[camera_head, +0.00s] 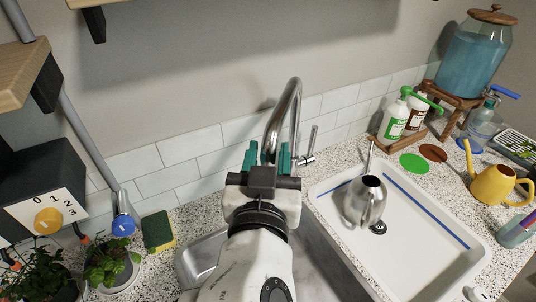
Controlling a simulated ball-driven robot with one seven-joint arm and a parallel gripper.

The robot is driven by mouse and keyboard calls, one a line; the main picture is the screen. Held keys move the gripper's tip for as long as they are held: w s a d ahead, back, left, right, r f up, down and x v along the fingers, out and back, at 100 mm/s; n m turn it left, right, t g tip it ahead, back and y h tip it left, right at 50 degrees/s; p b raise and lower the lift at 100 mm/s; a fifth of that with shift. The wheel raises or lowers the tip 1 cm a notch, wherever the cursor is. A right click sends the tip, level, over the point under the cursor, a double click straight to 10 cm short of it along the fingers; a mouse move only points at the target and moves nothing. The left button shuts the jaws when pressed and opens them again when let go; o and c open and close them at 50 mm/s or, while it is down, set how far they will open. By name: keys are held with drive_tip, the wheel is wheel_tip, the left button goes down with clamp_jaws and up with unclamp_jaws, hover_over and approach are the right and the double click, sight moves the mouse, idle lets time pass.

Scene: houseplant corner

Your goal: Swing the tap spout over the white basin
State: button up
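The chrome tap has a tall curved spout (288,97) that rises near the back wall. The spout's outlet comes down toward my gripper, on the side of the grey steel basin (196,262). My gripper (267,156) has its two teal fingers apart, with the spout's end showing between or just behind them. I cannot tell whether they touch it. My gripper and arm hide the outlet and much of the steel basin. The white basin (420,242) lies to the right, with a blue stripe along its walls. No part of the spout is over it.
A metal watering can (365,200) stands in the white basin near its drain. The tap lever (308,150) sits right of the spout. A sponge (158,231) and potted plants (108,263) are at left. Bottles (395,122) and a yellow watering can (494,184) stand at right.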

clamp_jaws()
drive_tip(key=shift+d, duration=0.1)
idle(0.3)
